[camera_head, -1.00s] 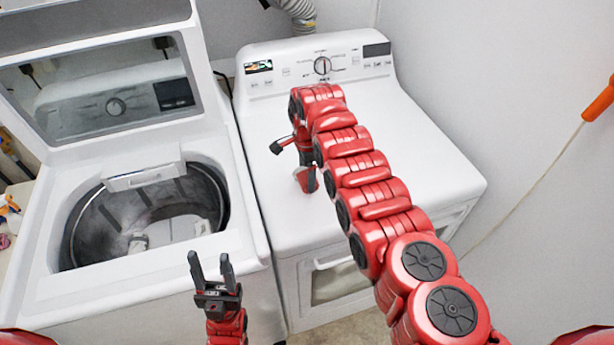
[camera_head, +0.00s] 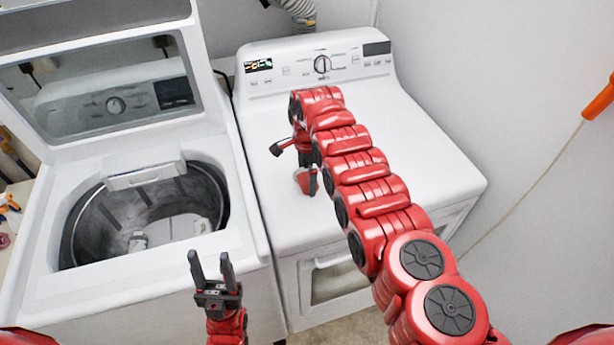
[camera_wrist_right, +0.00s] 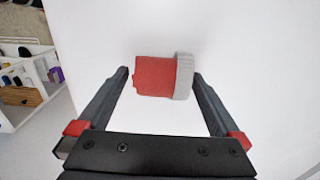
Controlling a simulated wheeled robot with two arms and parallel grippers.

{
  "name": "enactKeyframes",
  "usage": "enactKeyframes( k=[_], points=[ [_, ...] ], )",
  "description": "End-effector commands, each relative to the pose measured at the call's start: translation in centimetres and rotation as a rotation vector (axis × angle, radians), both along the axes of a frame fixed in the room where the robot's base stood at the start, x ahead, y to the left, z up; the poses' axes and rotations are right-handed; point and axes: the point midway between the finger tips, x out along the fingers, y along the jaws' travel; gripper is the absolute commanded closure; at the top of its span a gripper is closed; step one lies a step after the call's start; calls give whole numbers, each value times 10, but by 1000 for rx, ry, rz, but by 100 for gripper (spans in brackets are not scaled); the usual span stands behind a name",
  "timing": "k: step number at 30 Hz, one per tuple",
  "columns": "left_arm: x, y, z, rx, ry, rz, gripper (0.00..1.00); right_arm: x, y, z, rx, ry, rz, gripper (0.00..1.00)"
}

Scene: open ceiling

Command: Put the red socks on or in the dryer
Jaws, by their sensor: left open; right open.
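The red socks (camera_wrist_right: 155,77) show in the right wrist view as a red bundle with a grey ribbed cuff on a white surface. My right gripper (camera_wrist_right: 161,73) is open, with one finger on each side of the bundle and a gap to both. In the head view my right arm reaches over the white dryer (camera_head: 412,150), and its gripper end is low over the dryer top, largely hidden by the arm. I cannot clearly tell the socks from my red parts there. My left gripper (camera_head: 210,256) is open and empty in front of the washer.
The white top-loading washer (camera_head: 100,292) stands left of the dryer with its lid (camera_head: 205,95) raised and its drum open. A grey hose (camera_head: 298,10) is behind the dryer. The dryer top is clear on the right. A white shelf (camera_wrist_right: 28,85) shows in the right wrist view.

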Motion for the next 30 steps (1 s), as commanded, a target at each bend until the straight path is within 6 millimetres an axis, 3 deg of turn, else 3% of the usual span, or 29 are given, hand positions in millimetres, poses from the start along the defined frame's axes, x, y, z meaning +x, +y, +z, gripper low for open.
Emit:
enactKeyframes(
  k=[9, 10, 16, 18, 24, 30],
  points=[
    [0, 0, 6, 0, 0, 0, 50, 1, 0, 34, 3, -6, -1, 0],
    [0, 0, -3, 0, 0, 0, 50, 1, 1, 38, 3, -5, 0, 0],
    [0, 0, -23, 0, 0, 0, 50, 1, 1, 88, 2, -7, 0, 0],
    [0, 0, -20, 0, 0, 0, 50, 1, 1, 101, -2, -4, 2, 0],
    [0, 0, -23, 0, 0, 0, 50, 0, 0, 117, 0, -2, 0, 0],
    [0, 0, -23, 0, 0, 0, 50, 0, 0, 119, 0, 1, 0, 0]
  ],
)
